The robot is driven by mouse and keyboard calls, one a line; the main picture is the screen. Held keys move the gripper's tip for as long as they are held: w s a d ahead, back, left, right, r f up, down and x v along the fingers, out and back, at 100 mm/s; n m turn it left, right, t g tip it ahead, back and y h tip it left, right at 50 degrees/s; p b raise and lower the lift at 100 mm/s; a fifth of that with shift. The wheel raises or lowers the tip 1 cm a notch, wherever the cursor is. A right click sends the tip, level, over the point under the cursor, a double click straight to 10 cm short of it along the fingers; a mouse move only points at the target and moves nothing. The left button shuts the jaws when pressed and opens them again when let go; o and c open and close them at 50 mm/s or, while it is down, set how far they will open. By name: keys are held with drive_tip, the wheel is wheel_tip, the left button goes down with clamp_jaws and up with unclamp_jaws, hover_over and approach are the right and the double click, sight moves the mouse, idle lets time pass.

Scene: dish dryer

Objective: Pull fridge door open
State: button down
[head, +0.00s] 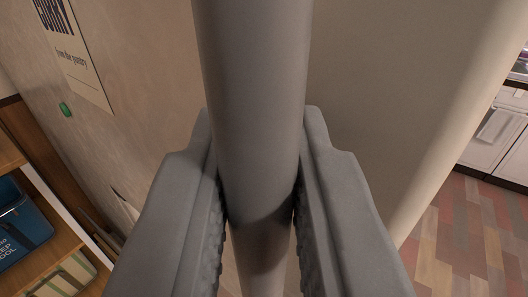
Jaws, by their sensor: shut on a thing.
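A thick grey bar, the fridge door handle (253,70), runs from the top to the bottom of the head view. My gripper (258,180) is shut around it, with one ridged finger on each side. The cream fridge door (390,110) shows behind and to the right of the handle, with a rounded edge at its right. The hinge and the inside of the fridge do not show, and I cannot tell how far the door stands open.
A beige wall with a poster (75,50) and a small green object (66,109) is at left. Wooden shelves (45,250) with a blue box (20,222) are at lower left. Right of the door are white cabinets (492,140) and open tiled floor (465,230).

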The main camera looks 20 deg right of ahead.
drive_tip(key=a, duration=0.1)
drive_tip(key=s+a, duration=0.1)
drive_tip(key=a+f+h, duration=0.1)
drive_tip(key=shift+s+a+m+g, duration=0.15)
drive_tip(key=shift+m+g, duration=0.15)
drive_tip(key=shift+g, duration=0.1)
drive_tip(key=c, duration=1.4)
unclamp_jaws()
drive_tip(key=shift+s, duration=0.1)
drive_tip(key=shift+c, duration=0.2)
drive_tip(key=shift+r, duration=0.15)
